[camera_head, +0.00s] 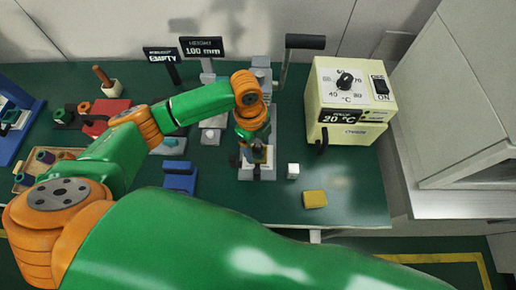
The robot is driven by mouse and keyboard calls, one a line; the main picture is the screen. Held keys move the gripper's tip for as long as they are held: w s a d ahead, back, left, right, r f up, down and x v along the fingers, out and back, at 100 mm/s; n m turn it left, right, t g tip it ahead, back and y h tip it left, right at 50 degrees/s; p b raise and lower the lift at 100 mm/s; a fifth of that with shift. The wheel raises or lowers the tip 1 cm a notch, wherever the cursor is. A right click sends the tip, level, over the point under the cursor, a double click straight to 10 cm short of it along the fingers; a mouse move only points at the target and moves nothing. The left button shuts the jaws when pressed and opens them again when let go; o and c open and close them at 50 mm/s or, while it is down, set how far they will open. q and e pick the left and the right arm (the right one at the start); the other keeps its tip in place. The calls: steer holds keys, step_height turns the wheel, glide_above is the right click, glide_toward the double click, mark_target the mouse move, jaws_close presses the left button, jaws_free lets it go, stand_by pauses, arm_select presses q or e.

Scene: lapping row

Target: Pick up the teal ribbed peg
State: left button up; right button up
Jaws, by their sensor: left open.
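Small teal-green pieces (45,157) sit in a tan tray (66,153) at the far left. They are too small for me to tell which one is the ribbed peg. My left gripper (257,156) points down over a grey fixture (246,174) near the middle of the table, far to the right of that tray. Its jaws are open. A small dark piece shows by the fingertips, and I cannot tell what it is. The wrist and forearm hide part of the fixture. My right gripper is not in view.
A cream heater box (340,135) with a dial stands at the right back. Two signs (201,47) stand behind. The front right table is clear.

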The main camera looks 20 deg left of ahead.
arm_select(q)
steer(key=shift+w+f, duration=0.3)
steer(key=shift+f, duration=0.1)
steer(key=shift+s, duration=0.1)
jaws_close()
steer(key=shift+r, duration=0.1)
